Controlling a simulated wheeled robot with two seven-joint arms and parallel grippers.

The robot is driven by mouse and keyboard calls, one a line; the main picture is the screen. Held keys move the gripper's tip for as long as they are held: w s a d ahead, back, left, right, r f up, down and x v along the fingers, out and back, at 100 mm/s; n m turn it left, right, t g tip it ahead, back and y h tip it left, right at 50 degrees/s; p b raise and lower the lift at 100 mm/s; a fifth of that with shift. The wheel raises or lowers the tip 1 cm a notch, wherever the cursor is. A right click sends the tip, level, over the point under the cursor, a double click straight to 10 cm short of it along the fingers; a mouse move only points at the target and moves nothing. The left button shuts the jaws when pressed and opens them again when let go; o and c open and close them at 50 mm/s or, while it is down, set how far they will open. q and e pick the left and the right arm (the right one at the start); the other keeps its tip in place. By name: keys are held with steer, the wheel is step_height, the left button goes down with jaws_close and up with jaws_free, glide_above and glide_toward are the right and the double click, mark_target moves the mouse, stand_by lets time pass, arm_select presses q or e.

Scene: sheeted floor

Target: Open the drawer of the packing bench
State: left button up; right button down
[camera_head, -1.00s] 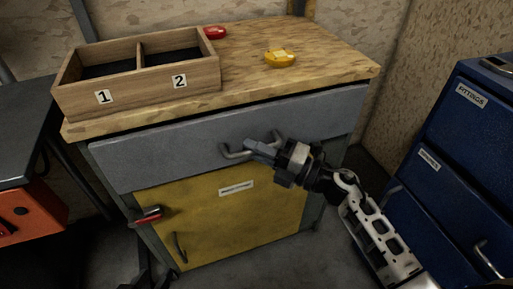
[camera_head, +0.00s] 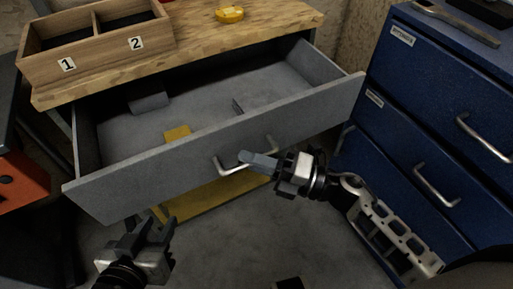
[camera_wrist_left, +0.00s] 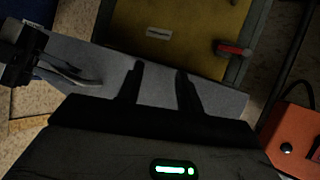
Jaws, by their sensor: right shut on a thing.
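The packing bench's grey drawer (camera_head: 130,188) stands pulled well out, and its inside shows. Its bar handle (camera_head: 232,167) is on the middle of the front; it also shows in the left wrist view (camera_wrist_left: 78,78). My right gripper (camera_head: 260,161) is shut on the handle's right part, and its fingers hide some of the bar. My left gripper (camera_head: 152,232) is open and empty, low in front of the drawer's left part. In the left wrist view its two fingers (camera_wrist_left: 159,85) stand apart with the grey drawer front behind them.
A wooden two-compartment box (camera_head: 100,45) and a yellow object (camera_head: 230,14) stand on the bench top (camera_head: 200,42). A yellow block (camera_head: 177,133) and small grey pieces lie in the drawer. A blue cabinet (camera_head: 440,110) stands close on the right. An orange unit (camera_head: 22,190) is at left.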

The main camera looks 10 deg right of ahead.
arm_select(q)
steer(key=shift+d+r, duration=0.1)
steer(key=shift+r, duration=0.05)
arm_select(e)
steer(key=shift+s+d, duration=0.1)
steer(key=shift+s, duration=0.15)
arm_select(q)
steer(key=shift+s, duration=0.1)
arm_select(e)
steer(key=c, duration=1.5)
jaws_free()
steer(key=shift+o, duration=0.2)
